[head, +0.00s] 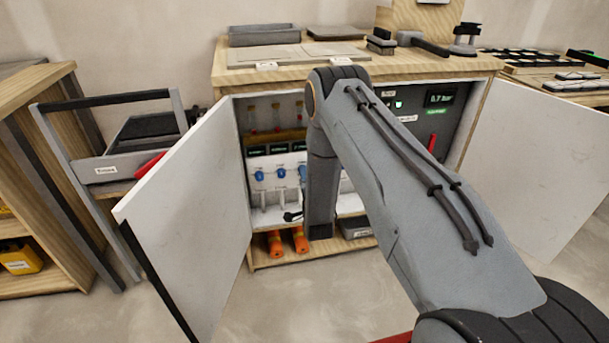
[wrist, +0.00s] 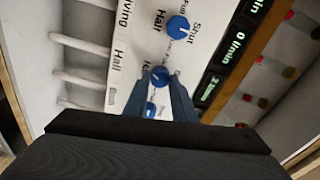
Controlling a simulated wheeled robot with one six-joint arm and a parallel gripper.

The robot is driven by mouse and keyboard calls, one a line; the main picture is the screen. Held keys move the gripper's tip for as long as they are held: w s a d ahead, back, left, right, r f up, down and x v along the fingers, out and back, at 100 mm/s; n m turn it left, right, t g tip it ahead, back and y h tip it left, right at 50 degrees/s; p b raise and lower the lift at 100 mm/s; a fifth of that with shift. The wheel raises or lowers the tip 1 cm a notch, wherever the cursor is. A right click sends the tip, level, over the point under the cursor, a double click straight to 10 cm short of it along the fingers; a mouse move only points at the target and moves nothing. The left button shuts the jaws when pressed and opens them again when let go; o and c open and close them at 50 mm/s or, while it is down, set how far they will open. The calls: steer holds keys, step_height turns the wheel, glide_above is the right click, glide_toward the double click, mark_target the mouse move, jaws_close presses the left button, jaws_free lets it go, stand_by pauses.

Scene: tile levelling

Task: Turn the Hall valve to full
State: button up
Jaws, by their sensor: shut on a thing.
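The blue Hall valve knob (wrist: 160,74) is on a white panel in the wrist view, beside the printed label "Hall". My gripper (wrist: 161,82) is shut on this knob, one finger on each side. Its pointer and exact setting are hard to make out. Another blue knob (wrist: 178,25), with "Shut" and "Half" printed near it, is above, and a third blue knob (wrist: 150,109) is below, partly hidden by the fingers. In the head view the white valve panel (head: 268,163) shows inside the open cabinet; my arm hides the gripper and part of the panel.
Dark flow displays (wrist: 234,48) run beside the knobs, and white pipes (wrist: 80,78) lie on the other side. The left cabinet door (head: 195,205) and right door (head: 545,150) stand open.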

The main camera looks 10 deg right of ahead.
steer(key=m+y+p, duration=0.1)
steer(key=m+p, duration=0.1)
steer(key=m, duration=1)
steer(key=shift+p, duration=0.35)
steer(key=shift+m, duration=0.3)
steer(key=o, duration=1.1)
steer(key=shift+c, duration=0.2)
steer(key=shift+s+d, duration=0.1)
steer(key=s, duration=0.7)
steer(key=shift+s+r+p, duration=0.25)
steer(key=shift+s+p, duration=0.1)
steer(key=shift+p, duration=0.05)
